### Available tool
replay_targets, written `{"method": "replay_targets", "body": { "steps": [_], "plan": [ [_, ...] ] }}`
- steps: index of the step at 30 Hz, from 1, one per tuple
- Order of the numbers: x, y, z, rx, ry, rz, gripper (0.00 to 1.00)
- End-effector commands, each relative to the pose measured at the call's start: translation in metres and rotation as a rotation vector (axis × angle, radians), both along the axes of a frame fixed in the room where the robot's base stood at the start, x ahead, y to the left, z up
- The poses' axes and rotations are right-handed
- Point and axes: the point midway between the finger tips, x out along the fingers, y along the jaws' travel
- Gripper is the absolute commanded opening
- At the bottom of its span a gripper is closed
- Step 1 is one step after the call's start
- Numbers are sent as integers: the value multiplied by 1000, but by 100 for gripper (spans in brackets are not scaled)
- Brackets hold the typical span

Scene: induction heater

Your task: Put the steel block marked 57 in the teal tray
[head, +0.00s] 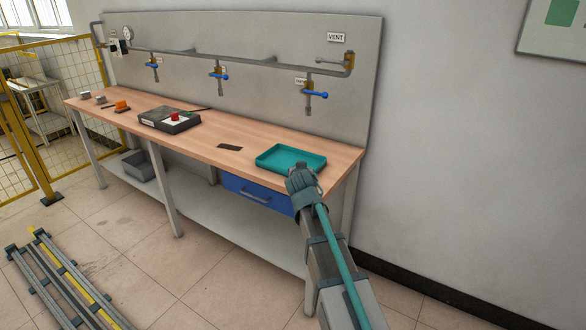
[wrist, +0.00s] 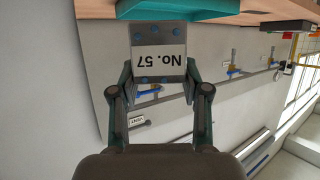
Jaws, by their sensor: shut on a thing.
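The steel block marked No. 57 (wrist: 158,52) is held between the two fingers of my gripper (wrist: 160,78) in the wrist view. Its label appears upside down, with blue dots above and below. In the head view my gripper (head: 299,176) is at the near edge of the teal tray (head: 275,161), and the block cannot be made out there. The tray lies on the right end of the bench and looks empty where visible. A teal edge, apparently the tray (wrist: 185,10), crosses the top of the wrist view, beyond the block.
The wooden bench (head: 210,135) carries a dark plate (head: 229,147) left of the tray. Further left are a dark unit with a red part (head: 174,118), an orange item (head: 122,105) and small grey blocks (head: 100,100). Blue-handled valves (head: 315,95) hang from the back panel.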

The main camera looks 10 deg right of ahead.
Motion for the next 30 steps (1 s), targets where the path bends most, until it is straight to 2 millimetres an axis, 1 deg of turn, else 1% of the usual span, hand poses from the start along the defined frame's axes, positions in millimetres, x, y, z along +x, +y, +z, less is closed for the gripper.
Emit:
{"method": "replay_targets", "body": {
  "steps": [1,2,3,6,9,12,15,17,19,22,26,30],
  "plan": [
    [35,13,1,-3,-5,-29,0],
    [48,17,2,-3,-5,-56,0],
    [67,24,3,-5,-4,-94,0],
    [112,43,11,-3,-5,-201,0],
    [146,61,22,-2,-6,-303,0],
    [172,77,35,-1,-6,-390,0],
    [190,91,46,-1,-5,-456,0],
    [198,98,51,0,-6,-485,0],
    [203,104,56,-1,-5,-510,0],
    [206,105,59,1,-5,-532,0],
    [205,94,56,-1,-3,-542,0],
    [202,70,46,-1,-2,-543,0]
  ]
}}
